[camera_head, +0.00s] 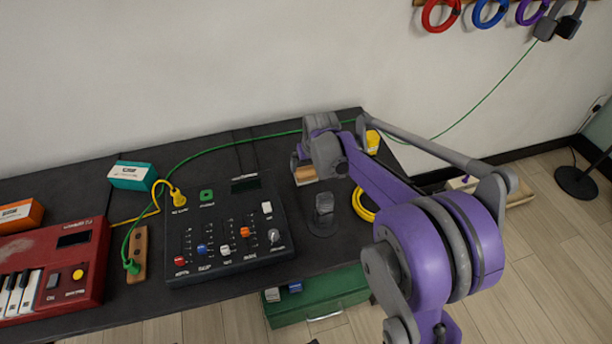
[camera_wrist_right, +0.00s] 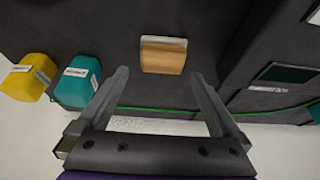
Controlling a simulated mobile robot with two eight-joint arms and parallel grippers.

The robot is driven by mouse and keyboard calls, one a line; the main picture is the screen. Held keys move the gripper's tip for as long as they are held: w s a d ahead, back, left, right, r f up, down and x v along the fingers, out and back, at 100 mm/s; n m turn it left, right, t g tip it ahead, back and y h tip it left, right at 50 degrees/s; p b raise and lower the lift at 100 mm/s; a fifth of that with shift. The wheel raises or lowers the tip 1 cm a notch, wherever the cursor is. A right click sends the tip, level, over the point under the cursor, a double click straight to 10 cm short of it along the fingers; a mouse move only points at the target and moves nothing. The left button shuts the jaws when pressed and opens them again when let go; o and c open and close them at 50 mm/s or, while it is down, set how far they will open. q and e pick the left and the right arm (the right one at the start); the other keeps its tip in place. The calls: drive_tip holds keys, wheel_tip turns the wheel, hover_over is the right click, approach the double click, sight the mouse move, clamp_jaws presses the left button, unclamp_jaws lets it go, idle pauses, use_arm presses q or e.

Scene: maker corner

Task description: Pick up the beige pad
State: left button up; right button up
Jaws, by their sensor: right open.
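The beige pad (camera_wrist_right: 162,57) is a small tan block with a pale strip along one edge, lying on the dark table. It shows just ahead of my right gripper (camera_wrist_right: 160,76), centred between its two spread fingers, with nothing held. In the head view the pad (camera_head: 306,175) lies near the table's back, partly hidden by my right gripper (camera_head: 300,158), which is over it. I cannot tell the exact height of the fingers above it. My left gripper is not in view.
A black mixer (camera_head: 226,235) with coloured knobs stands left of the pad. A dark upright device (camera_head: 324,210) and a yellow cable coil (camera_head: 362,204) are nearby. In the wrist view, a teal box (camera_wrist_right: 78,84) and yellow box (camera_wrist_right: 24,78) sit left. A green cable runs behind.

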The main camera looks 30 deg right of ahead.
sight(306, 171)
drive_tip(key=x, duration=0.5)
drive_tip(key=shift+w+a+f+b, duration=0.1)
drive_tip(key=shift+a+f+b, duration=0.05)
drive_tip(key=shift+f+b, duration=0.25)
drive_tip(key=shift+c, duration=0.2)
drive_tip(key=c, duration=1.1)
drive_tip(key=shift+o, duration=0.2)
wheel_tip(306, 171, up, 10)
drive_tip(key=shift+r+p, duration=0.1)
drive_tip(key=shift+p, duration=0.6)
